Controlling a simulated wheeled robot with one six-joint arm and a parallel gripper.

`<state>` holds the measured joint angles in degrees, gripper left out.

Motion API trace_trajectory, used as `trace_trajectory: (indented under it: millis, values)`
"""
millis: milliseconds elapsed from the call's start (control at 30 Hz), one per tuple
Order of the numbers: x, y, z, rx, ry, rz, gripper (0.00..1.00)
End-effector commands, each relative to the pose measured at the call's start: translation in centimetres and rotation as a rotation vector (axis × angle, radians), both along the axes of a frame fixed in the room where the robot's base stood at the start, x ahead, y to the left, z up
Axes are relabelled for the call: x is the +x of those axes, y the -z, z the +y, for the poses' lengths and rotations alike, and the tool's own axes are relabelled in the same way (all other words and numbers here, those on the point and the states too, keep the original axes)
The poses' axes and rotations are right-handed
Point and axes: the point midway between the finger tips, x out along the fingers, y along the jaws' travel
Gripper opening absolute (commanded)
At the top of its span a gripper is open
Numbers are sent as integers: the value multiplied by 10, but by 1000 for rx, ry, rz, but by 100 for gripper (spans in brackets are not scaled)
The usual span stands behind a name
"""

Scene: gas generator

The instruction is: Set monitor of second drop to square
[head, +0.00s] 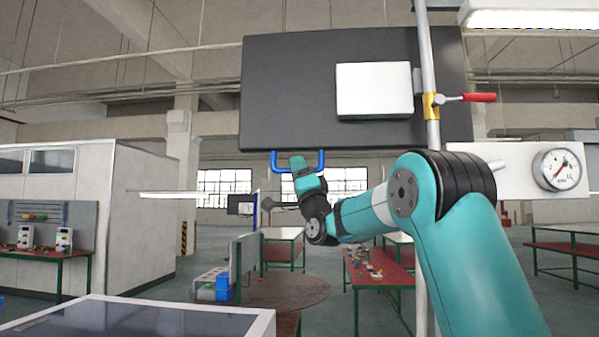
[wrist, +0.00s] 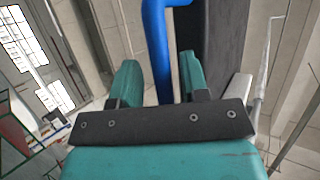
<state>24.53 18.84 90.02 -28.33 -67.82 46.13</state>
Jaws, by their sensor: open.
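A large dark monitor (head: 290,90) hangs at the upper middle of the head view, with a white box (head: 375,90) on the side facing me. A blue handle (head: 321,162) is fixed under its lower edge. My gripper (head: 298,160) is at this handle and hides its middle. In the wrist view the blue handle (wrist: 158,45) passes between the two open teal fingers (wrist: 160,75), with gaps on both sides. The monitor's dark edge (wrist: 228,50) rises right of the fingers. The monitor's screen is not visible.
A grey vertical pole (head: 428,70) with a red-handled valve (head: 478,97) stands right of the white box. A pressure gauge (head: 557,169) is at the far right. A red-topped bench (head: 378,272) and a round brown table (head: 285,291) stand below. A smaller screen (head: 241,206) shows farther back.

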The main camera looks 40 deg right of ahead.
Motion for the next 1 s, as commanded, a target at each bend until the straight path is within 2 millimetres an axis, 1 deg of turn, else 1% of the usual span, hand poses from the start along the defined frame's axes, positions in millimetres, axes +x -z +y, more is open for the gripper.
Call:
trace_trajectory:
  millis: [133, 267, 700, 900, 1000]
  values:
    - [-3, 6, 1, 1, -2, 0, 42]
    - [-13, 22, 2, 2, -1, -1, 42]
    - [-71, 95, 9, 1, 2, -1, 42]
    - [-94, 121, 13, -1, 2, -2, 42]
    - [-103, 128, 14, 0, 3, -1, 42]
